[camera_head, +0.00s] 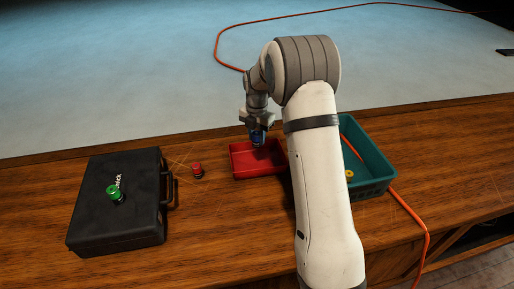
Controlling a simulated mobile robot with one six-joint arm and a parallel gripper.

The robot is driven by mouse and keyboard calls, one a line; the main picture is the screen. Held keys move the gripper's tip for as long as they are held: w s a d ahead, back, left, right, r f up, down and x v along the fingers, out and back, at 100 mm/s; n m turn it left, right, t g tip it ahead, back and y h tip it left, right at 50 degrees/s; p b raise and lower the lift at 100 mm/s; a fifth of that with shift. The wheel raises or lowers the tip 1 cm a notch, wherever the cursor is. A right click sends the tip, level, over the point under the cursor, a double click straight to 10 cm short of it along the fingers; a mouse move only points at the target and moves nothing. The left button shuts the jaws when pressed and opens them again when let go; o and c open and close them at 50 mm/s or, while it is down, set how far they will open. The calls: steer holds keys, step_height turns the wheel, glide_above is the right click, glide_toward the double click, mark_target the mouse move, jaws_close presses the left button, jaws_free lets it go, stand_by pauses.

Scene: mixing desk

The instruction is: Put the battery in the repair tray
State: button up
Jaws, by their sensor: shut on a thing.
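My gripper (256,126) is shut on a small blue object (257,138), which looks like a battery. It holds this over the left part of a shallow red tray (240,173), near the tray's back edge. The gap between the blue object and the tray floor is hard to judge. The part of the red tray that I see looks empty; my arm hides its right end.
A small red cylinder (197,171) stands left of the tray. A green cylinder (115,193) is on a black case (118,228). A teal crate (372,187) holding a yellow item (349,174) stands right, partly behind my arm. An orange cable (412,214) runs past it.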

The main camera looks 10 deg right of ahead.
mark_target(257, 146)
step_height(257, 146, down, 5)
steer(key=shift+f+p, duration=0.1)
steer(key=shift+p, duration=0.2)
steer(key=shift+s+f, duration=0.15)
steer(key=shift+f, duration=1.7)
jaws_close()
steer(key=o, duration=1)
jaws_free()
steer(key=shift+o, duration=0.3)
